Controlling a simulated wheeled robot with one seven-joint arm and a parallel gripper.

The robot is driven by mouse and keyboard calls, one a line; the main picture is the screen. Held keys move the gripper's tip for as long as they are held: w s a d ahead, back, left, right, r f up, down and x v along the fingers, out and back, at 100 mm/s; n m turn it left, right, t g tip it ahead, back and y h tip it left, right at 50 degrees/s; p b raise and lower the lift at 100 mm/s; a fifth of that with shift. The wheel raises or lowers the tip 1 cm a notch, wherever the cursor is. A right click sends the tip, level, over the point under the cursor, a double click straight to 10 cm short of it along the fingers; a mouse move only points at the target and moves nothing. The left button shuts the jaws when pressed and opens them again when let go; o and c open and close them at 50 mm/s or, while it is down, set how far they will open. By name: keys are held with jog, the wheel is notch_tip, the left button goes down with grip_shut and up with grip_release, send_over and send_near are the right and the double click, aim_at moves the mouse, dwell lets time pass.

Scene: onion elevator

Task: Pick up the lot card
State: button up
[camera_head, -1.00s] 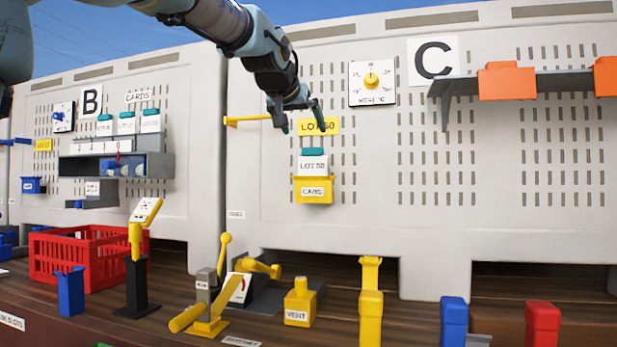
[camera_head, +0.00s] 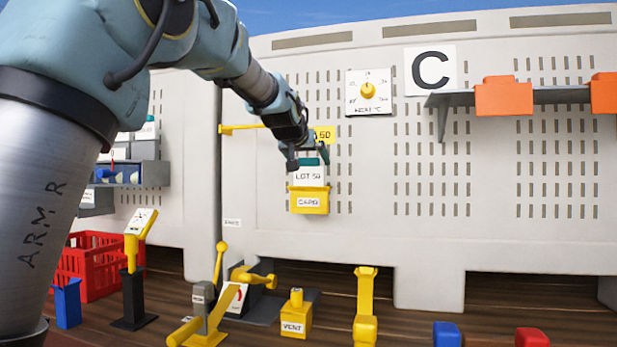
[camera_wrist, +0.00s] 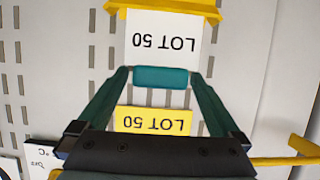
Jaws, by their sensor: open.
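The lot card (camera_head: 309,175) is white, reads LOT 50 and has a teal tab on top. It stands upright in a yellow holder (camera_head: 310,201) marked CARD on the pale perforated panel. In the wrist view the card (camera_wrist: 163,42) appears upside down, with its teal tab (camera_wrist: 161,77) between my two fingers. My gripper (camera_wrist: 161,80) is open, one finger on each side of the tab, with a small gap at each side. In the head view my gripper (camera_head: 306,160) is at the card's top and partly hides the tab.
A yellow LOT 50 label (camera_wrist: 153,121) is on the panel above the card. A yellow peg (camera_head: 240,128) sticks out to the left, and a dial (camera_head: 368,91) is at the upper right. Yellow levers and a VENT block (camera_head: 296,315) stand on the bench below.

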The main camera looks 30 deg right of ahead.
grip_shut()
dwell(0.8)
